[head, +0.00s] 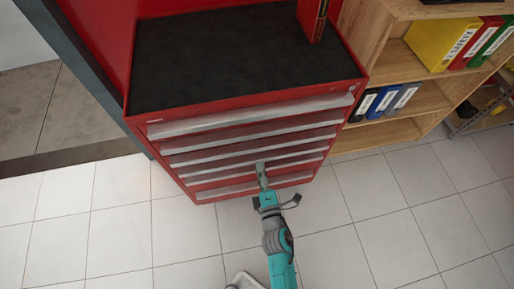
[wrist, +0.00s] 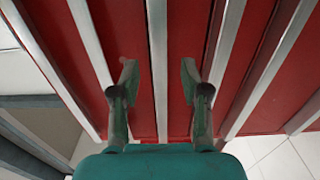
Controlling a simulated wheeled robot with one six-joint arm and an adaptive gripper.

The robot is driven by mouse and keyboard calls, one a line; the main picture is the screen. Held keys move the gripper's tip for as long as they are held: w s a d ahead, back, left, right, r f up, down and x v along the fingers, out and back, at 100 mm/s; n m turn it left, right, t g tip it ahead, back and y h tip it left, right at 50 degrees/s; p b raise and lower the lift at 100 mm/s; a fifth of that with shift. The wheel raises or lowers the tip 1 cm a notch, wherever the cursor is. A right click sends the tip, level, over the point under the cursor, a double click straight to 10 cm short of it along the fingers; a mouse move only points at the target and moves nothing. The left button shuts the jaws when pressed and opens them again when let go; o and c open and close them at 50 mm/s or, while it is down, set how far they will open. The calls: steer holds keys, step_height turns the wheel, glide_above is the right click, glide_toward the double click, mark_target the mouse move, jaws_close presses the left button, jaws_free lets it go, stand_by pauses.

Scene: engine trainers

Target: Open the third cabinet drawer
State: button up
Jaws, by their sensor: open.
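The red cabinet (head: 147,117) has a stack of drawers with long silver handle strips, and all of them look shut. The third handle strip from the top (head: 225,149) runs across the front above my gripper. My gripper (head: 261,168) is at the lower part of the drawer front. In the wrist view my gripper (wrist: 157,80) is open, with one finger on each side of a silver handle strip (wrist: 157,40). The fingers are apart from that strip, with red drawer front showing on both sides. I cannot tell for sure which drawer this strip belongs to.
A black mat (head: 225,55) covers the cabinet top, with a red upright object (head: 312,18) at its back right. A wooden shelf (head: 425,100) with binders stands to the right. A dark post (head: 85,75) stands at the left. The tiled floor (head: 375,205) in front is clear.

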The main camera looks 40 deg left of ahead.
mark_target(256, 151)
steer(key=x, duration=0.8)
steer(key=shift+w, duration=0.1)
jaws_close()
